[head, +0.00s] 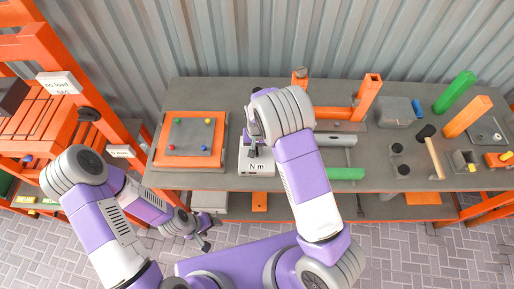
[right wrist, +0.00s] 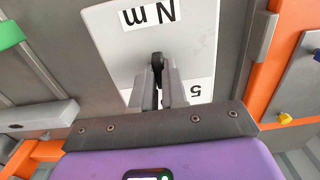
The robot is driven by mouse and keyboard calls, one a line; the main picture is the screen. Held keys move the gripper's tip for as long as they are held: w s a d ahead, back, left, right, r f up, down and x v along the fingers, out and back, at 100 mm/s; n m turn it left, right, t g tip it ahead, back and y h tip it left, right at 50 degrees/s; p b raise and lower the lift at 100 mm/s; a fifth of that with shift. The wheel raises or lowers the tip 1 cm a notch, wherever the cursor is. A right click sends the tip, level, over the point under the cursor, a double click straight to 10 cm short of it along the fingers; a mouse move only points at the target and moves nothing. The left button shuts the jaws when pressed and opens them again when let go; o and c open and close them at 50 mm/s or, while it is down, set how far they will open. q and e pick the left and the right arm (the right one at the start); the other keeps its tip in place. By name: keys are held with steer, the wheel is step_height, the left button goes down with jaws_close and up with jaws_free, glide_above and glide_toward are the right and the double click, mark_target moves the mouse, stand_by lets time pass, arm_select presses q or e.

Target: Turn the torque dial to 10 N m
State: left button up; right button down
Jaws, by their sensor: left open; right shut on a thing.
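The torque box is a white box (head: 257,169) with an "N m" label, on the bench left of centre. In the right wrist view its white face (right wrist: 110,30) shows upside down, with "N m" and a "5" mark. My right gripper (right wrist: 158,75) is shut on the dark torque dial (right wrist: 157,57) there. The fingers cover most of the dial, so its pointing direction and the other marks are hidden. In the head view my right arm hides much of the box. My left gripper (head: 204,239) is open and empty, low in front of the bench, away from the box.
An orange-edged board (head: 190,140) with coloured knobs lies left of the box. Grey and green bars (head: 345,174) lie to its right. An orange rack is at left.

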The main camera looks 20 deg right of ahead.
steer(key=c, duration=1.2)
jaws_free()
steer(key=shift+o, duration=0.2)
step_height(320, 180, up, 8)
steer(key=shift+f, duration=0.2)
